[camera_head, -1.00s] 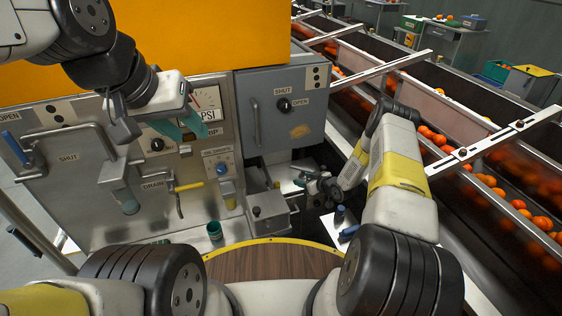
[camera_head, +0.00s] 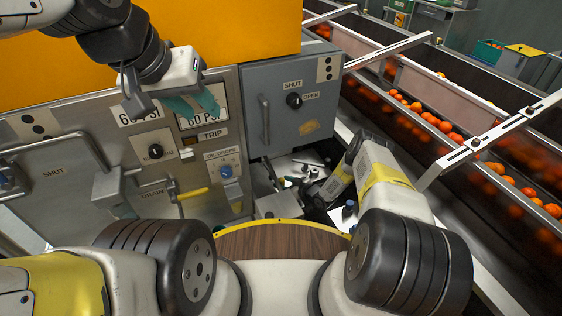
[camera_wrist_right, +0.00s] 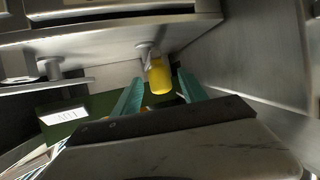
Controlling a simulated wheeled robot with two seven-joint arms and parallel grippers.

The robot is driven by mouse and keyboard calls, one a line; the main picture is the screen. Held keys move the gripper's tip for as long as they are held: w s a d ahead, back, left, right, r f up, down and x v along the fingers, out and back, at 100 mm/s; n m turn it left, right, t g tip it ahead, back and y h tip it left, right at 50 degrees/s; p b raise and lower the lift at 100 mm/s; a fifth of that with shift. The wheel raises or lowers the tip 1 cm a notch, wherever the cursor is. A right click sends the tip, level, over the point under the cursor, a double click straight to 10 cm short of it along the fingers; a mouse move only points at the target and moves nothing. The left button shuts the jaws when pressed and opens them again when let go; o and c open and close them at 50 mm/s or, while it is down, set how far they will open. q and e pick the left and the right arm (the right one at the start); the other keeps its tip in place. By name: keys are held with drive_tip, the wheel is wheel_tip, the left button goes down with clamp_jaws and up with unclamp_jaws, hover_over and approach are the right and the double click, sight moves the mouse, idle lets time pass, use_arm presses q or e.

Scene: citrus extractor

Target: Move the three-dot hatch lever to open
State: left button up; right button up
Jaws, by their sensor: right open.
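The grey hatch box (camera_head: 283,138) carries a plate with three dots (camera_head: 328,68) at its upper right. A dark round knob (camera_head: 294,100) sits between its SHUT and OPEN labels; its exact setting is too small to tell. The door has an upright bar handle (camera_head: 264,120). My right gripper reaches below the box, largely hidden in the head view. In the right wrist view my right gripper (camera_wrist_right: 161,94) is open, with a yellow handle (camera_wrist_right: 159,77) on a grey stem ahead, between its fingertips. My left gripper (camera_head: 193,103) hangs before the gauge; its finger gap is unclear.
The left panel holds a SHUT-labelled two-dot door, a yellow drain handle (camera_head: 190,194) and a blue oil knob (camera_head: 226,170). A conveyor with oranges (camera_head: 445,127) and a metal rail (camera_head: 480,142) lie to the right. A round wooden top (camera_head: 283,242) is in front.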

drive_tip(key=shift+x, duration=0.85)
drive_tip(key=shift+c, duration=0.4)
clamp_jaws()
idle(0.5)
